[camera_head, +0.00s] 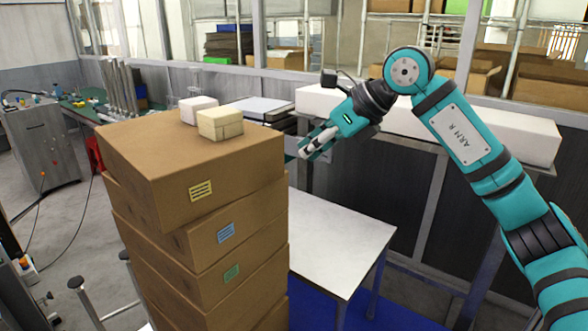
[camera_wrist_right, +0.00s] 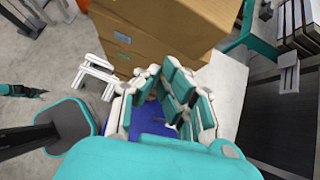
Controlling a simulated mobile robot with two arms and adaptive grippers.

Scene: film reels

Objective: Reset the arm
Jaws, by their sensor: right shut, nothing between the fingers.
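My right arm comes in from the right in the head view and bends down at a teal joint. Its right gripper (camera_head: 312,146) is shut and empty, held in the air just right of a tall stack of cardboard boxes (camera_head: 184,150). In the right wrist view the fingers of the right gripper (camera_wrist_right: 163,98) point away from the camera, with nothing held and blue floor behind them. The box stack (camera_wrist_right: 165,25) shows beyond the fingers there. My left gripper does not show in the head view.
A small cream box (camera_head: 220,124) and a white box (camera_head: 198,108) sit on top of the stack. A white table (camera_head: 345,245) stands below the gripper. A long white block (camera_head: 480,132) lies on a ledge behind my arm.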

